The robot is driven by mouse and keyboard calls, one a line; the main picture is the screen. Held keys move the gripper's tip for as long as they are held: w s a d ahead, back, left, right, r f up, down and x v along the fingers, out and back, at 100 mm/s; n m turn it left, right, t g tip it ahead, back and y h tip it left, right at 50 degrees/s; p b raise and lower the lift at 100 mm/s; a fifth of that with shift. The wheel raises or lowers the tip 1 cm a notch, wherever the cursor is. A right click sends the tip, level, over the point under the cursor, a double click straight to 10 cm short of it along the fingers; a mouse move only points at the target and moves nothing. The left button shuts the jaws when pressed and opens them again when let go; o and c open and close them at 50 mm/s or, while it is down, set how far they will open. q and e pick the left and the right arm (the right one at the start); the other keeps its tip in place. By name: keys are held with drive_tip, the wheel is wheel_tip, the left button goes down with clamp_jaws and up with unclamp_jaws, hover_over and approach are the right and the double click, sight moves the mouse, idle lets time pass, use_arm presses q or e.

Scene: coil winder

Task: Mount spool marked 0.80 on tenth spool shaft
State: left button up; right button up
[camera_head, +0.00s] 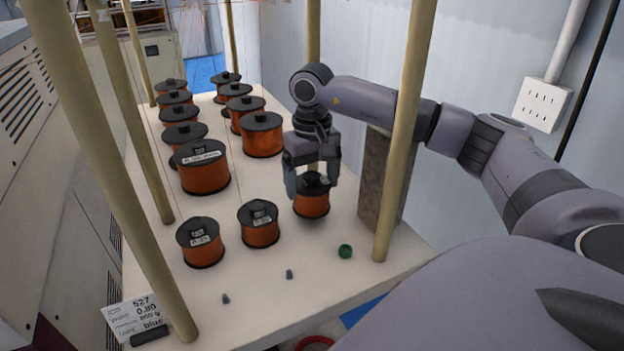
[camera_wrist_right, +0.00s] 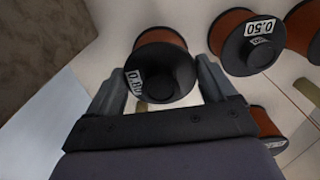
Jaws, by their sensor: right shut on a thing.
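My right gripper (camera_head: 311,180) points down with its fingers shut on a copper-wound spool with black flanges (camera_head: 311,203). In the right wrist view, this spool (camera_wrist_right: 168,75) sits between the two fingers, and its white label appears to read 0.80. A shadow shows beneath the spool, and it seems to be slightly above the table. Two small grey pegs (camera_head: 289,274) (camera_head: 225,298) stick up bare near the table's front. I cannot tell which shaft is the tenth. My left gripper is not in view.
Spools stand in rows on the white table (camera_head: 255,315), including two close left of the held one (camera_head: 259,224) (camera_head: 200,242). Wooden posts (camera_head: 405,130) and a brown block (camera_head: 375,180) flank the arm.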

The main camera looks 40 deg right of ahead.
drive_tip(key=shift+f, duration=0.2)
drive_tip(key=shift+f+b, duration=0.55)
drive_tip(key=shift+f, duration=0.15)
drive_tip(key=shift+r, duration=0.1)
drive_tip(key=shift+r+p, duration=1.6)
drive_tip(key=shift+r, duration=0.2)
